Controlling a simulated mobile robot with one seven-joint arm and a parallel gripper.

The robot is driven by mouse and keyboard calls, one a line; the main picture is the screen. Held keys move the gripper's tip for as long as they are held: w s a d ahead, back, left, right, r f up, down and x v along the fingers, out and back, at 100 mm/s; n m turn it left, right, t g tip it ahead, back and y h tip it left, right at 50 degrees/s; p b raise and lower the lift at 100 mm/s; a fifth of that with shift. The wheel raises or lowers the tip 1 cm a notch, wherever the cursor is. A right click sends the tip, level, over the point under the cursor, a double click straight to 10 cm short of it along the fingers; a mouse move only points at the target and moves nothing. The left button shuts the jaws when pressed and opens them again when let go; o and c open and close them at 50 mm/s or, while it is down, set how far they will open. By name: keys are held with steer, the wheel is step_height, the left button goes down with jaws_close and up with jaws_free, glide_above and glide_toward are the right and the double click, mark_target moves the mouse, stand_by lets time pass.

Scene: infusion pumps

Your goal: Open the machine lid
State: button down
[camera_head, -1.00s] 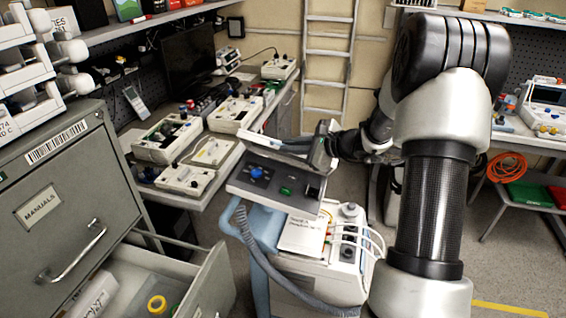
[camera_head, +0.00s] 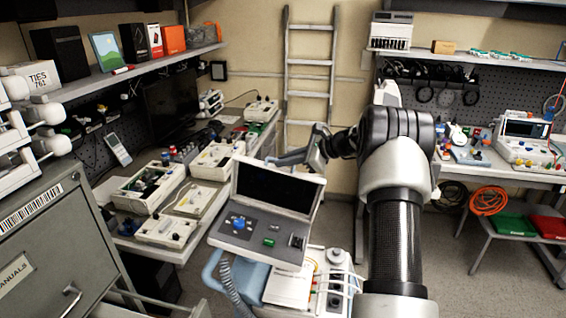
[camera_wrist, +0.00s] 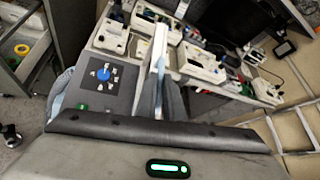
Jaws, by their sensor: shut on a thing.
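The machine is a grey console on a wheeled cart. Its lid (camera_head: 276,187) stands raised and tilted back, with a dark screen on its inner face. Below the lid lies the control panel (camera_head: 258,239), with a blue knob and a green button; the panel also shows in the wrist view (camera_wrist: 112,100). My gripper (camera_head: 285,159) is behind the top edge of the lid, and the lid partly hides its fingers. In the wrist view my gripper (camera_wrist: 164,88) is shut on the lid (camera_wrist: 158,45), which appears nearly edge-on as a pale strip.
A bench (camera_head: 188,235) with several devices stands behind and left of the machine. A grey filing cabinet (camera_head: 55,240) is at the left front. A ladder (camera_head: 310,75) leans on the back wall. A low stool (camera_head: 515,230) with coloured folders stands at right. Floor is open there.

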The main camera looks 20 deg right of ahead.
steer(key=shift+w+d, duration=0.1)
stand_by(0.3)
steer(key=c, duration=2.2)
jaws_free()
steer(key=shift+f, duration=0.1)
steer(key=shift+o, duration=0.2)
steer(key=b+v, duration=0.2)
steer(key=v, duration=1.5)
steer(key=shift+d, duration=0.2)
